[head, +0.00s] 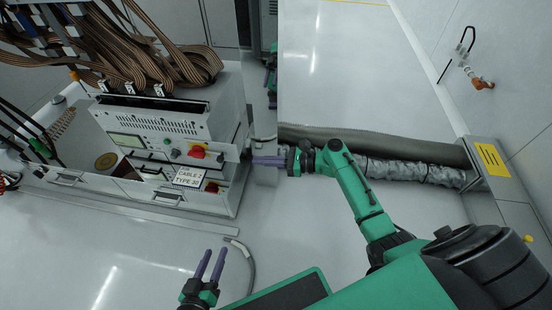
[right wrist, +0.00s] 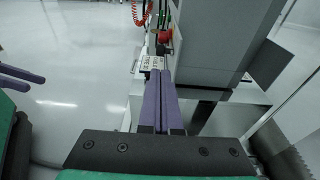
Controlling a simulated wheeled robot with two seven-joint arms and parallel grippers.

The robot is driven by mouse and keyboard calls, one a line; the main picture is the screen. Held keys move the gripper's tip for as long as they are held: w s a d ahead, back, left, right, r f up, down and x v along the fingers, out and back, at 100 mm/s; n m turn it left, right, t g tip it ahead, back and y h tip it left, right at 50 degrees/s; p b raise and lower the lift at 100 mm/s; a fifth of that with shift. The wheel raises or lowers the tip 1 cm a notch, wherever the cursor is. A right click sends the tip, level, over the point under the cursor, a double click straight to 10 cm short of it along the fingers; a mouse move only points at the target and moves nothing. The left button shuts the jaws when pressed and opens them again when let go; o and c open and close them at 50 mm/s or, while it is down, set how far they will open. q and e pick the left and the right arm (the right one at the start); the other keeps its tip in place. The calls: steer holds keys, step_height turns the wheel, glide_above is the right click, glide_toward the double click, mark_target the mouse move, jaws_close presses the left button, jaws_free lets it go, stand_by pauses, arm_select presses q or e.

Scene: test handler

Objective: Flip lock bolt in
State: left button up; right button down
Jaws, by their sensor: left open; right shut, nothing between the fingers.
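The test handler (head: 225,112) stands at the left of the head view; its grey side panel (right wrist: 225,40) fills the upper right of the right wrist view. I cannot make out the lock bolt; it is too small or hidden. My right gripper (head: 254,160) is shut and empty, its purple fingers pointing left at the handler's right side. In the right wrist view its fingers (right wrist: 160,74) lie together beside the panel; whether they touch anything is unclear. My left gripper (head: 214,252) is open and empty, low in front of the handler, pointing up in the picture.
The handler's front bears a red knob (head: 197,152) and a label sign (head: 187,177). Brown ribbon cables (head: 150,50) hang above. A grey hose (head: 370,148) runs along the floor behind my right arm to a wall box (head: 490,155). The floor between my grippers is mostly clear.

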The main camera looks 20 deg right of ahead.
arm_select(q)
steer(key=shift+w+r+p, duration=0.2)
steer(key=shift+r+p, duration=0.2)
steer(key=shift+r, duration=0.7)
arm_select(e)
steer(key=v, duration=0.4)
steer(key=shift+d, duration=0.15)
